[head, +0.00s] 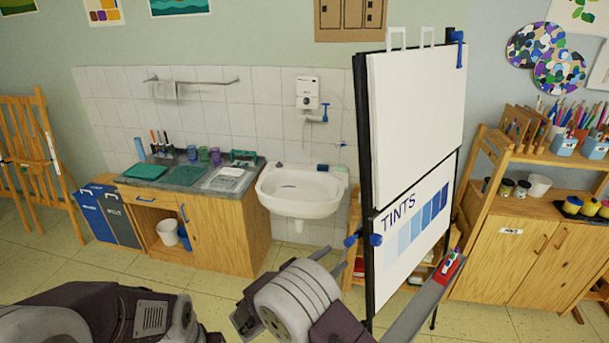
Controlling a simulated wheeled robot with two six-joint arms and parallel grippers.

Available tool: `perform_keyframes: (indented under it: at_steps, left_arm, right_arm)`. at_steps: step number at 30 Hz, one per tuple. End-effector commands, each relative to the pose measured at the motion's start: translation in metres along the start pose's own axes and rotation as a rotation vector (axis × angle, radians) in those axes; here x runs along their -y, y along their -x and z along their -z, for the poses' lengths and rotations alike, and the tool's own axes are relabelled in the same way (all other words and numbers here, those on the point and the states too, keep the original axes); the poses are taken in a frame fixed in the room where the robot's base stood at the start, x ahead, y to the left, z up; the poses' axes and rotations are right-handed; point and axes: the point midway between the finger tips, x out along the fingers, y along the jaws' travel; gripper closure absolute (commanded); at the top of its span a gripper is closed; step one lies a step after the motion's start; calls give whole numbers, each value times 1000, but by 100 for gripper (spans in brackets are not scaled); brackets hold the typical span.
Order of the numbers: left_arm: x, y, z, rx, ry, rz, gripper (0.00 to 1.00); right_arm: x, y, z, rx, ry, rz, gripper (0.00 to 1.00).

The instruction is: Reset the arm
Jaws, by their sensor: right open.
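My right gripper (338,266) is at the lower middle, in front of the sink and just left of the easel board. It is open, and I see nothing held in it. My right wrist hides part of the gripper. My left arm crosses the bottom left corner, and its gripper is not in view.
A flip-chart easel (417,125) with a "TINTS" chart (411,243) stands close on the right, its marker tray (425,303) reaching forward. Behind are a white sink (300,190), a wooden cabinet (222,234) and bins (108,217). A wooden shelf unit (513,262) stands right. Floor shows between.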

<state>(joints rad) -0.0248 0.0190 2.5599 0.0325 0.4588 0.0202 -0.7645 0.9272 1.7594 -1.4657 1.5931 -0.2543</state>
Motion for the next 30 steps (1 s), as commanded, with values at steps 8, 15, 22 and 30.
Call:
perform_keyframes:
  at_steps: [8,15,22,30]
  left_arm:
    - [1,-52,-5,0,0,0,64]
    - [2,-96,-10,0,0,0,64]
    - [2,-100,-10,0,0,0,64]
    - [2,-99,-10,0,0,0,64]
  right_arm:
    - [188,-21,75,-449,-355,726,57]
    - [246,64,138,-702,-1312,1480,57]
    - [235,66,138,-671,-1676,1628,57]
    - [234,66,137,-673,-1672,1627,57]
